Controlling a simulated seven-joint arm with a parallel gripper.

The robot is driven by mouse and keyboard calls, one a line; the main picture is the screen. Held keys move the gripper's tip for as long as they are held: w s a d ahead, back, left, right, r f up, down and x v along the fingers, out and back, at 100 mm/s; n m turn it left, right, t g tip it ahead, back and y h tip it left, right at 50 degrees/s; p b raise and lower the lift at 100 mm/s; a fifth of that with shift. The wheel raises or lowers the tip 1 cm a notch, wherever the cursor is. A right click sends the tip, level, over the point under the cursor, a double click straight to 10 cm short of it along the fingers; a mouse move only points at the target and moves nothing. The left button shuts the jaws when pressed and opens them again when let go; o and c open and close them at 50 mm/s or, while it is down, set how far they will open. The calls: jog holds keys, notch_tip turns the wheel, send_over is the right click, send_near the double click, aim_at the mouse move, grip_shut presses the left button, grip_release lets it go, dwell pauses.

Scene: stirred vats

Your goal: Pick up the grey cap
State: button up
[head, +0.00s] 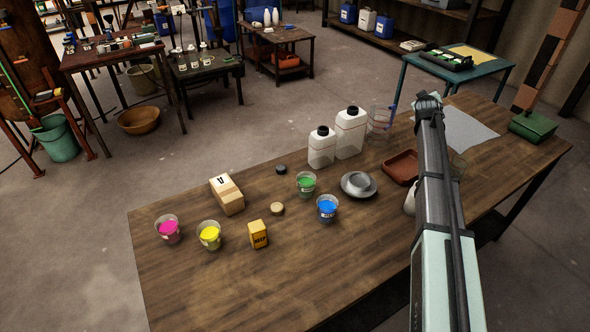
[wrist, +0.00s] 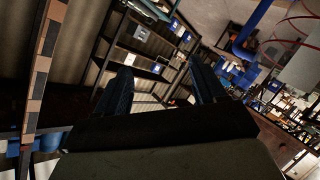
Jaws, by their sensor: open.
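A small dark grey, nearly black round cap (head: 281,170) lies on the wooden table, behind the green cup and left of the white jugs. A tan round cap (head: 277,208) lies nearer, in front of it. My gripper shows in the wrist view (wrist: 160,70), its two dark fingers spread apart with nothing between them. In the head view my arm reaches up over the right part of the table, well to the right of the dark cap. The wrist view faces shelves and shows neither cap.
Cups of green (head: 306,184), blue (head: 327,208), yellow (head: 209,236) and pink (head: 168,229) stand around the caps. A cardboard box (head: 228,195), a yellow box (head: 258,234), two white jugs (head: 349,133) and a grey dish (head: 358,186) also stand there. The table's front left is clear.

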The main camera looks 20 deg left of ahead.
jog(key=s+a+r+n+y, duration=0.1)
jog(key=a+r+y, duration=0.1)
jog(key=a, duration=1.5)
jog(key=n+g, duration=0.7)
jog(key=g, duration=0.7)
send_over(281, 167)
notch_tip(281, 167, down, 7)
notch_tip(281, 167, down, 14)
jog(key=shift+w+r, duration=0.1)
jog(key=c, duration=1.1)
jog(key=shift+r, duration=0.1)
